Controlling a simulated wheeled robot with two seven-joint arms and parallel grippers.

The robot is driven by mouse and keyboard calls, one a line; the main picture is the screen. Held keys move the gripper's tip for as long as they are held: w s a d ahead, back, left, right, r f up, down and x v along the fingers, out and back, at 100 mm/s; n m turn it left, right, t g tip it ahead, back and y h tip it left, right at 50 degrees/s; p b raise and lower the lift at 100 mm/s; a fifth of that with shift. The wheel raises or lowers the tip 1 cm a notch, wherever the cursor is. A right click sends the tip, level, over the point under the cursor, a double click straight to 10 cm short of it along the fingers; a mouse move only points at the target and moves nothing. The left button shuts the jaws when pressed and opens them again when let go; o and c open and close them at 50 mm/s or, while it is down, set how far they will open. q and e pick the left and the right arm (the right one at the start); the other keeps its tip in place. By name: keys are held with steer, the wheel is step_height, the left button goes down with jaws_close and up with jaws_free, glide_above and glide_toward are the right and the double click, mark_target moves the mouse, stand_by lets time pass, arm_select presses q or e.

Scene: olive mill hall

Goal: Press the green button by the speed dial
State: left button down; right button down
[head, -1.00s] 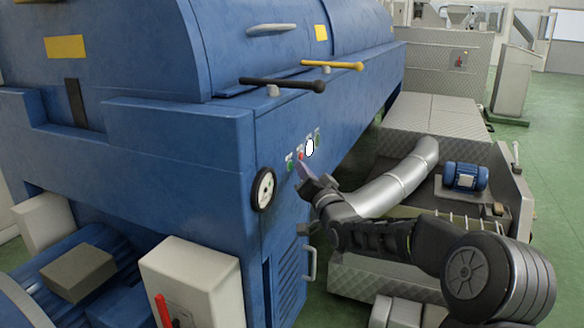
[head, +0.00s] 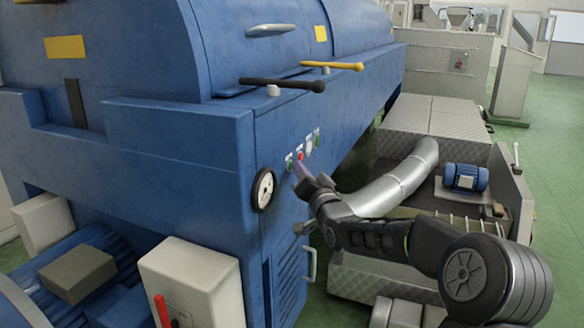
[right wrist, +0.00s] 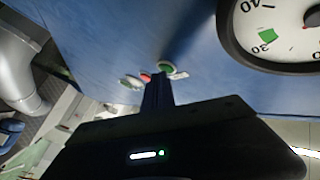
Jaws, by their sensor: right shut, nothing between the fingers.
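The speed dial (head: 263,189) is a round white gauge with a black rim on the end of the blue machine. It also shows at the top right of the right wrist view (right wrist: 283,28). The green button (head: 289,159) nearest the dial sits just right of it, first in a slanting row. In the right wrist view this green button (right wrist: 168,66) is just beyond my fingertips. My right gripper (head: 298,169) is shut and empty, its tip just below and right of that button. Contact cannot be told. My left gripper is out of view.
Beside the green button are a red button (head: 300,155), a pale oval one (head: 309,146) and another green one (head: 317,138). A door handle (head: 310,264) is below my right gripper. A silver duct (head: 395,185) runs behind my right arm.

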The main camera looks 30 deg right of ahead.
steer(key=shift+s+d, duration=0.4)
steer(key=shift+s, duration=0.25)
steer(key=shift+d, duration=0.1)
steer(key=s+d, duration=0.1)
steer(key=s, duration=0.1)
steer(key=s+d, duration=0.1)
steer(key=s, duration=0.1)
steer(key=shift+d, duration=0.35)
stand_by(0.9)
